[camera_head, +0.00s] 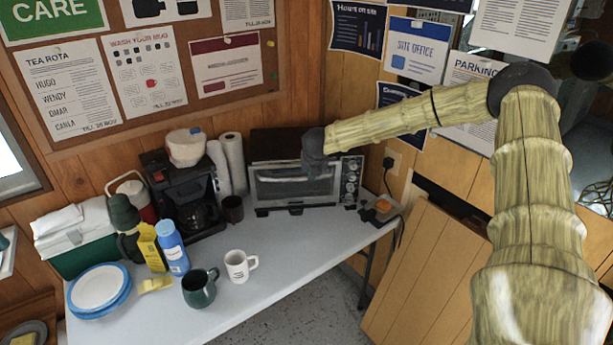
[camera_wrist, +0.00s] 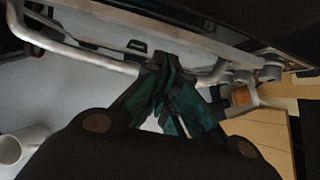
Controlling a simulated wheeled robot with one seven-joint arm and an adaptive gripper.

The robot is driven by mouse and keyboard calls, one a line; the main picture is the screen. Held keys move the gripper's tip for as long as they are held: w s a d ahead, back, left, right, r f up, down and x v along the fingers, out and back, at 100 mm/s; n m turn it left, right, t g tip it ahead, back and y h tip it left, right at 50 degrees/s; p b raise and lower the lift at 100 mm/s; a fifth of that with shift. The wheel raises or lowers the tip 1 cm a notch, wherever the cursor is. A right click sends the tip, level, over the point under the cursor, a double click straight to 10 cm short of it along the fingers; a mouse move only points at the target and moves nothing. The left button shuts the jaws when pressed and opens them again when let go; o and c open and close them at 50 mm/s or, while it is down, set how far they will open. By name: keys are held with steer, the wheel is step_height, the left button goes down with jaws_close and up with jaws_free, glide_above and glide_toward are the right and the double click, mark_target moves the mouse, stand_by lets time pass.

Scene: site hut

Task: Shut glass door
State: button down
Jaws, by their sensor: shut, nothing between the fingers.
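The toaster oven (camera_head: 353,178) stands on the table against the wall. Its glass door (camera_head: 275,187) looks upright at the oven front; I cannot tell whether a small gap remains. My gripper (camera_head: 315,172) is in front of the door's upper part and hides some of it. In the wrist view the door's metal handle (camera_wrist: 80,52) runs across the upper part, and my gripper (camera_wrist: 165,62) has its dark green fingers together, empty, their tips overlapping the bar. I cannot tell if they touch it.
A coffee maker (camera_head: 178,185) and paper rolls (camera_head: 233,163) stand left of the oven. A white mug (camera_head: 238,266) and a dark green mug (camera_head: 199,288) stand nearer the front. The white table (camera_head: 270,300) is clear before the oven.

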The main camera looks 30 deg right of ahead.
steer(key=shift+w+d+r, duration=0.15)
steer(key=shift+w+d, duration=0.05)
steer(key=shift+w, duration=0.25)
steer(key=shift+w+d+r, duration=0.1)
steer(key=shift+w+d, duration=0.1)
steer(key=shift+w, duration=0.2)
steer(key=shift+r, duration=0.1)
